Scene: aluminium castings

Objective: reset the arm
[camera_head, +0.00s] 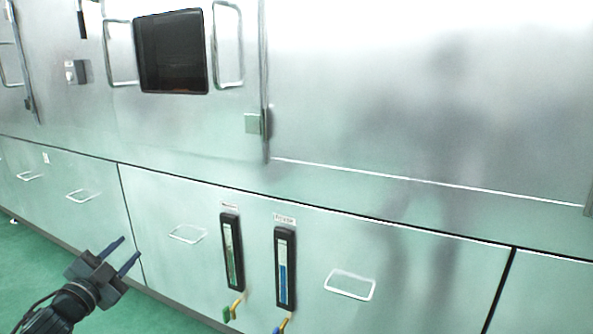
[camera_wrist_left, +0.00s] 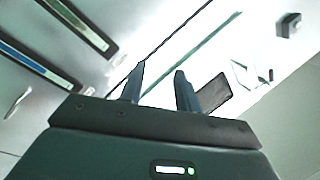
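My left gripper (camera_head: 120,252) is at the lower left of the head view, in front of the lower panels of a large metal cabinet (camera_head: 400,120). Its two fingers are apart with nothing between them. In the left wrist view the same gripper (camera_wrist_left: 160,88) shows both fingers spread and empty, with the cabinet face behind them. The gripper looks clear of the cabinet, though the exact gap is hard to judge. My right gripper is in neither view.
Two black-framed gauges (camera_head: 232,252) (camera_head: 285,268) are set in the lower panel, with small valves below. Wire handles (camera_head: 350,285) stick out from the panels. A dark window (camera_head: 171,51) is above. Green floor (camera_head: 30,270) is open at the lower left.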

